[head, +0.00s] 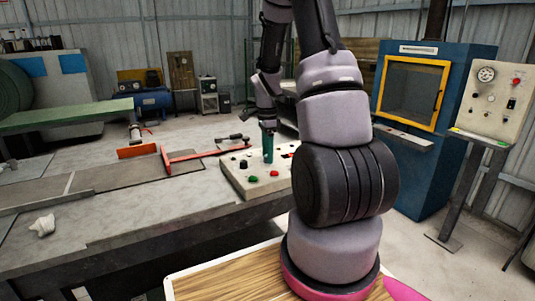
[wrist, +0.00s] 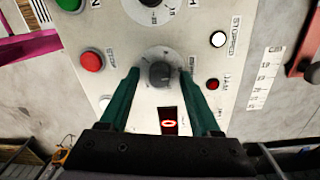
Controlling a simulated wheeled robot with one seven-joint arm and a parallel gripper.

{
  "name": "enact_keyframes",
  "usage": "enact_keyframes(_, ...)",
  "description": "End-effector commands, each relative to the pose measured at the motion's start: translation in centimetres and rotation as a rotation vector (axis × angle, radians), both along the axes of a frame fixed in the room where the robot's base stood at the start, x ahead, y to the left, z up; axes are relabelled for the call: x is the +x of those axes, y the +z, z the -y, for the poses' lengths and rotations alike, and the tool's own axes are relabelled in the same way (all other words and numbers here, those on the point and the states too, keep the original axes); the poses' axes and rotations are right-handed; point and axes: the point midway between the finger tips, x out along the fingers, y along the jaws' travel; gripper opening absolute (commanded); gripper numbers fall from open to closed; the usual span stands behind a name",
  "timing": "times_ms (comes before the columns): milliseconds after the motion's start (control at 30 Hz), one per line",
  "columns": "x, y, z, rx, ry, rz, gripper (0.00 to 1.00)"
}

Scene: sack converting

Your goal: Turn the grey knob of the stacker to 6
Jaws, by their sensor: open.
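The stacker's control panel (head: 238,178) lies on the grey bench in the head view. In the wrist view, the grey knob (wrist: 160,74) is in the middle on a pale round dial plate. A small display (wrist: 168,122) below it shows a red figure that looks like 0. My gripper (wrist: 160,78) is open, with one green finger on each side of the knob. Gaps show between fingers and knob in this view; I cannot tell how deep the tips reach. In the head view my gripper (head: 268,150) points down over the panel and hides the knob.
Around the knob are a red button (wrist: 91,61), a green button (wrist: 69,3), a white STOPPED lamp (wrist: 218,39) and a small red lamp (wrist: 212,84). Another dial sits at the top edge. A crumpled white piece (head: 43,225) lies on the bench at left.

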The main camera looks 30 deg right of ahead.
Motion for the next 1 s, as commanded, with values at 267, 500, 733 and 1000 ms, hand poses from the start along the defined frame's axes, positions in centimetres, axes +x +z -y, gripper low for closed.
enact_keyframes(267,-0.01,-0.2,-0.01,0.0,0.0,0.001,0.64)
enact_keyframes(500,0.0,-0.18,-0.01,0.0,0.0,0.0,0.0)
enact_keyframes(733,0.01,-0.17,-0.01,0.0,0.015,0.0,0.0)
enact_keyframes(1000,0.01,-0.17,0.0,-0.001,0.132,0.0,0.0)
